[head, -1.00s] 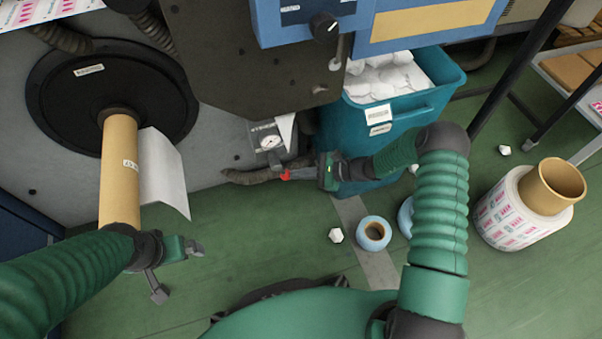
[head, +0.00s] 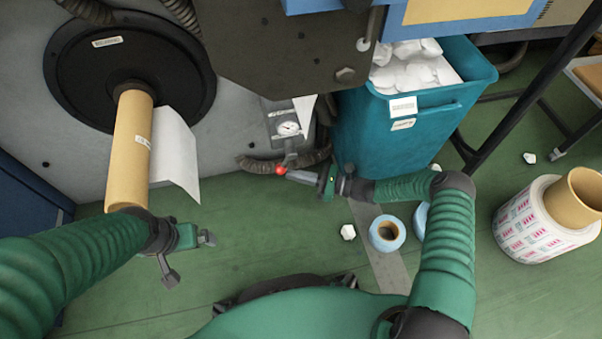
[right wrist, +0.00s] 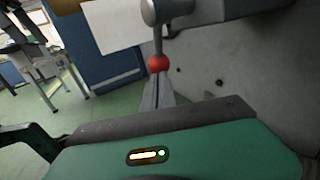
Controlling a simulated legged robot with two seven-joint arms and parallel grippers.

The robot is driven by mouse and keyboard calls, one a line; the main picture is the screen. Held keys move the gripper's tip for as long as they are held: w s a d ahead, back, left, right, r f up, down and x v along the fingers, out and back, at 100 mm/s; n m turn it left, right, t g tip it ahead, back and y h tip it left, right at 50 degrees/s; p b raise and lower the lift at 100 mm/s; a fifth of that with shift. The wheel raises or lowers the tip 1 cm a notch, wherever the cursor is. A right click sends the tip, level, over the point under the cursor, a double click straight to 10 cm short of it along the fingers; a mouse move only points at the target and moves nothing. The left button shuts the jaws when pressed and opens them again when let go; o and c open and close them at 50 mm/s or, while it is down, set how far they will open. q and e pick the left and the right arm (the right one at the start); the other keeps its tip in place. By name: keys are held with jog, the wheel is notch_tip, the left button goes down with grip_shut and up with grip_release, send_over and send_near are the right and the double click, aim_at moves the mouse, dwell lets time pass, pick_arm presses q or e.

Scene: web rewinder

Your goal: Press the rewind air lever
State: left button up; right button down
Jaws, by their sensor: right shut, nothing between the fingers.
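The rewind air lever ends in a red ball knob (head: 281,170), below a round gauge (head: 288,129) on the grey machine. My right gripper (head: 287,173) is shut, with its fingertips at the knob. In the right wrist view the red knob (right wrist: 158,63) hangs on a thin grey rod from a grey fitting (right wrist: 178,10), and the shut fingertips (right wrist: 158,78) are right at its underside. I cannot tell for sure whether they touch. My left gripper (head: 188,258) is at the lower left, away from the lever, with its jaws spread and empty.
A brown core (head: 130,150) with a loose white sheet (head: 175,150) sticks out from a black disc. A teal bin (head: 385,140) of white waste stands right of the lever. A grey hose (head: 255,165) runs behind the knob. Rolls lie on the green floor.

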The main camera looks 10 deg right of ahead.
jog(key=shift+a+r, duration=0.1)
jog(key=shift+a, duration=0.25)
pick_arm(q)
jog(key=shift+d, duration=0.15)
pick_arm(e)
jog(key=shift+s+a, duration=0.1)
jog(key=shift+a, duration=0.15)
